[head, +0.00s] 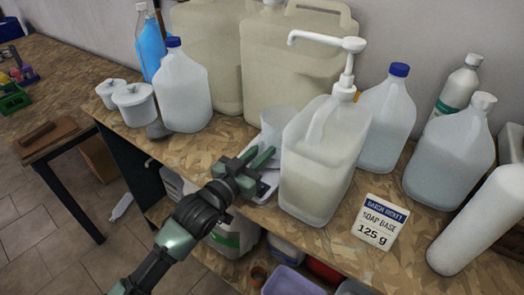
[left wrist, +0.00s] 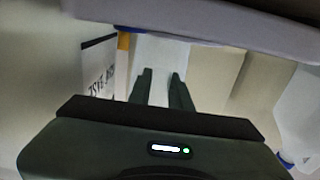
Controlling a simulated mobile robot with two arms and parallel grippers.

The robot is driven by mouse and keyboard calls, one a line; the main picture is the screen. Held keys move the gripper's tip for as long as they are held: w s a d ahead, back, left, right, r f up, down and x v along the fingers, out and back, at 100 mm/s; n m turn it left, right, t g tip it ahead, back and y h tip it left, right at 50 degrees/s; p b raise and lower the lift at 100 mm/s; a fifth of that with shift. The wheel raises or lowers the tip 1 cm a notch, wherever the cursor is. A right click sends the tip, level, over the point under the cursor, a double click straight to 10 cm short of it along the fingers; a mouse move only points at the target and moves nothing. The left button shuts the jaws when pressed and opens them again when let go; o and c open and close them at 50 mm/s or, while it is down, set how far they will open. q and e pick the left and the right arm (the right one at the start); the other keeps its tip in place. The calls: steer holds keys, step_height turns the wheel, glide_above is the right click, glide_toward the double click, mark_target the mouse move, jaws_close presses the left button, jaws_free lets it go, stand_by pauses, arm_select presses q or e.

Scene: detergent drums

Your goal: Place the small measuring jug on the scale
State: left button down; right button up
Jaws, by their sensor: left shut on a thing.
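The small measuring jug (head: 278,121) is a clear, pale cup, partly hidden behind the large pump bottle and my gripper in the head view. My left gripper (head: 262,157) is shut on it. In the left wrist view a pale surface, likely the jug (left wrist: 160,58), fills the space between the two fingers (left wrist: 160,78). A pale, flat scale (head: 268,184) lies on the bench below the gripper, mostly covered by it and the pump bottle. I cannot tell whether the jug's base touches the scale. My right gripper is not in view.
A large pump bottle (head: 322,160) stands close right of the gripper. A sign reading "SOAP BASE 125 g" (head: 380,222) stands at the bench front. Blue-capped jugs (head: 183,90), lidded white tubs (head: 135,104) and big beige drums (head: 290,55) crowd the back. Bare bench shows left of the gripper.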

arm_select(q)
steer(key=shift+f, duration=0.2)
steer(key=c, duration=1.4)
jaws_free()
steer(key=shift+o, duration=0.5)
steer(key=shift+r, duration=0.3)
steer(key=b+v, duration=0.1)
steer(key=v, duration=0.9)
steer(key=shift+s+a+f+b, duration=0.2)
steer(key=shift+s+a+b, duration=0.1)
steer(key=shift+b, duration=0.1)
steer(key=shift+s+a+r, duration=0.1)
steer(key=shift+s+a, duration=0.2)
steer(key=shift+s, duration=0.25)
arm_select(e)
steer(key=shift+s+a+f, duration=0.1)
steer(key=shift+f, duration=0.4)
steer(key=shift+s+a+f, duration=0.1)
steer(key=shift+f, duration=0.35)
